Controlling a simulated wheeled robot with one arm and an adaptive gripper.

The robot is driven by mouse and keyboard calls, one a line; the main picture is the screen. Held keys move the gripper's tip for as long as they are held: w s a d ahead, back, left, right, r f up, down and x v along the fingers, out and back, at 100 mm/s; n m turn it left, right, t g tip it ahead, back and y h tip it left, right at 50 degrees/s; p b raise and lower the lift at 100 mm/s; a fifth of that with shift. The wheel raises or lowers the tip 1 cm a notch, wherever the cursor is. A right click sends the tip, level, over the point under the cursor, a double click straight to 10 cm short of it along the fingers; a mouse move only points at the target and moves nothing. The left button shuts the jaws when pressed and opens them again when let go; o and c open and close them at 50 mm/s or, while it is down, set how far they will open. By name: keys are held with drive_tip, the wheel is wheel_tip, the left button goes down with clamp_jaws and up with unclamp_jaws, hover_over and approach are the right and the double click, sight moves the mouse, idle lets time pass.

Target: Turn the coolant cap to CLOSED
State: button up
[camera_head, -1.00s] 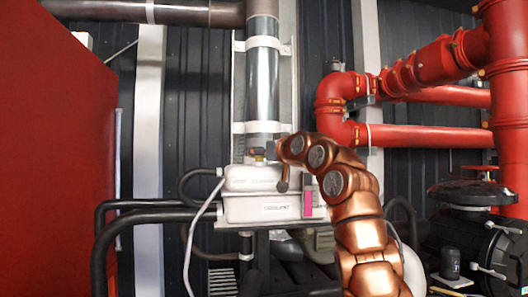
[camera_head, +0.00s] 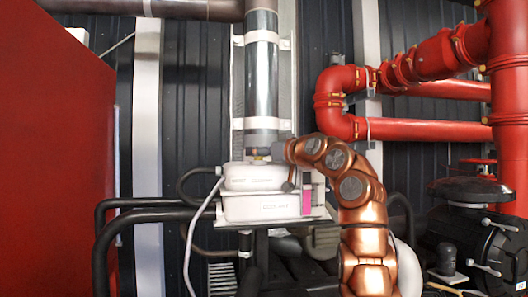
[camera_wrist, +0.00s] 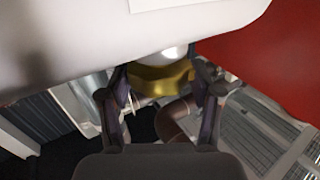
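In the wrist view the yellow cap (camera_wrist: 160,80) sits between the two dark fingers of my gripper (camera_wrist: 162,88). The fingers stand apart, one on each side of the cap, close to its edges. I cannot tell whether they press on it. The cap's markings cannot be read.
A large red panel (camera_head: 60,150) stands on the left. Red pipes (camera_head: 420,130) run on the right, and a black pump unit (camera_head: 475,235) stands at the lower right. Black hoses (camera_head: 150,212) run left of the tank. The grey pipe (camera_head: 262,70) rises just above the cap.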

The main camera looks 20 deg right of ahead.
drive_tip(key=o, duration=0.3)
drive_tip(key=shift+o, duration=0.2)
drive_tip(key=v, duration=1.2)
idle(0.3)
